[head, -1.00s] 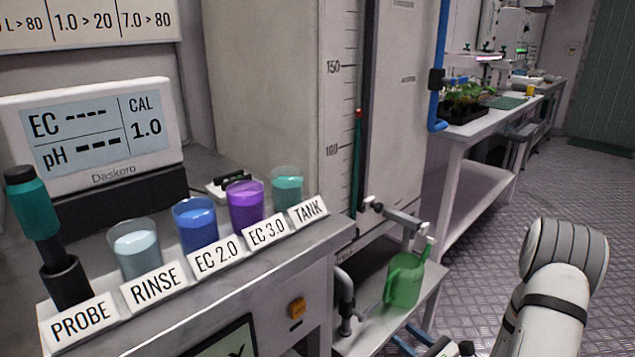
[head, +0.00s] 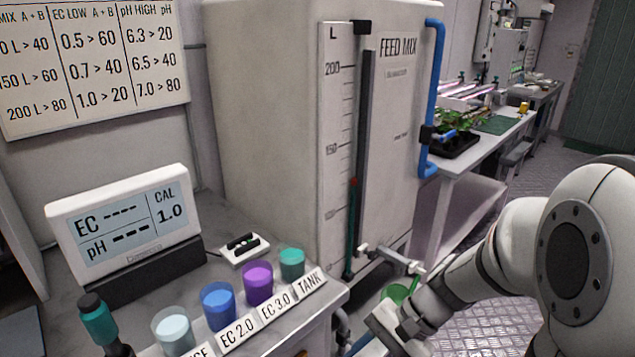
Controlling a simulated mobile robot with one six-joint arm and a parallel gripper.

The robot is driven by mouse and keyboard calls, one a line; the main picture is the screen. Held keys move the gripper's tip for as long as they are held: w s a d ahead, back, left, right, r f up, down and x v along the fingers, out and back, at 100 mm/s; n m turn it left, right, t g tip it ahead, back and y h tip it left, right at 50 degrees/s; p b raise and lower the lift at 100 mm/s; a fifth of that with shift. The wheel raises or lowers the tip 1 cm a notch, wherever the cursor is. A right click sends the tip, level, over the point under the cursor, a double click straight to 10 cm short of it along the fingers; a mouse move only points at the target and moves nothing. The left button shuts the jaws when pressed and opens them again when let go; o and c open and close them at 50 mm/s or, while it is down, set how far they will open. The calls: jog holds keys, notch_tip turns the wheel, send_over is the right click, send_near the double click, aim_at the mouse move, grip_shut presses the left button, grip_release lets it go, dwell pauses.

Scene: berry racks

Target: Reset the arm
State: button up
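My white arm (head: 500,245) reaches in from the right edge of the head view, bent, with its wrist low in the picture. My gripper's end is at the bottom, around the green jug (head: 397,292), which is mostly hidden behind the wrist. The fingertips do not show clearly, so I cannot tell whether they are open, shut or touching the jug.
A bench at the lower left holds the probe (head: 98,318), several cups such as the blue one (head: 218,307), and the EC/pH meter (head: 125,225). The feed mix tank (head: 290,130) stands behind with a tap (head: 390,258). A plant tray (head: 455,140) sits on a far table.

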jog(key=s+d+r+n+t+h+p, duration=0.1)
jog(key=d+r+n+t+h+p, duration=0.1)
jog(key=r, duration=0.7)
jog(key=s+d+r+n+t+h+p, duration=0.1)
jog(key=d+r+n+h+p, duration=0.3)
jog(key=r, duration=0.5)
jog(key=n+t+h+p, duration=0.1)
jog(key=h+p, duration=0.1)
jog(key=p, duration=0.1)
jog(key=shift+s+d+r+t+p, duration=0.2)
jog(key=shift+d+t+p, duration=0.1)
jog(key=shift+d+p, duration=0.1)
